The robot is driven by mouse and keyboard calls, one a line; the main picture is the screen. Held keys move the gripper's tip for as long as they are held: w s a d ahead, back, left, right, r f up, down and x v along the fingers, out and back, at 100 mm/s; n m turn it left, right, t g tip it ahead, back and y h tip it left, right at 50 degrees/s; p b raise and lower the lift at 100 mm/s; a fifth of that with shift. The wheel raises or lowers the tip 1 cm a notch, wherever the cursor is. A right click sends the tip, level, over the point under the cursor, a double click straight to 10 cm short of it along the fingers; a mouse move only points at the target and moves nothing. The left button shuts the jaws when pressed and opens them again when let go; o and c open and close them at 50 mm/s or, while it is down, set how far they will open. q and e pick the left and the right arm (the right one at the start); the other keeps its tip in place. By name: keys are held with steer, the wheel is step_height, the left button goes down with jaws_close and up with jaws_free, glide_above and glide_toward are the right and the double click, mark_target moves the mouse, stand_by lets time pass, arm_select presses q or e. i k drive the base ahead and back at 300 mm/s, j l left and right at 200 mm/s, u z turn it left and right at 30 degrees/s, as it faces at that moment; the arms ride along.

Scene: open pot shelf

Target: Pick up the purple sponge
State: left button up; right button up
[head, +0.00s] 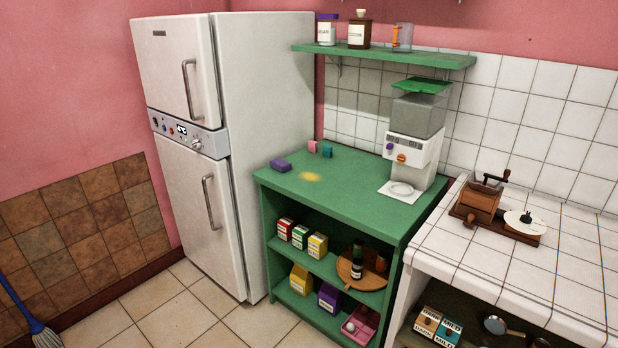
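Nothing covers the purple sponge. Neither of my grippers shows in the head view.
A white fridge (205,130) stands directly left of the shelf unit. A dispenser with a green lid (415,130) stands at the top's right. A small green wall shelf (385,54) with jars hangs above. The front middle of the green top is clear. A tiled counter with a grinder (482,202) is at right.

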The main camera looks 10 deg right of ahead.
mark_target(279, 164)
steer(key=i+j, duration=0.25)
steer(key=i, duration=0.15)
steer(key=i+j+z, duration=0.15)
steer(key=i, duration=0.3)
steer(key=i+j, duration=0.35)
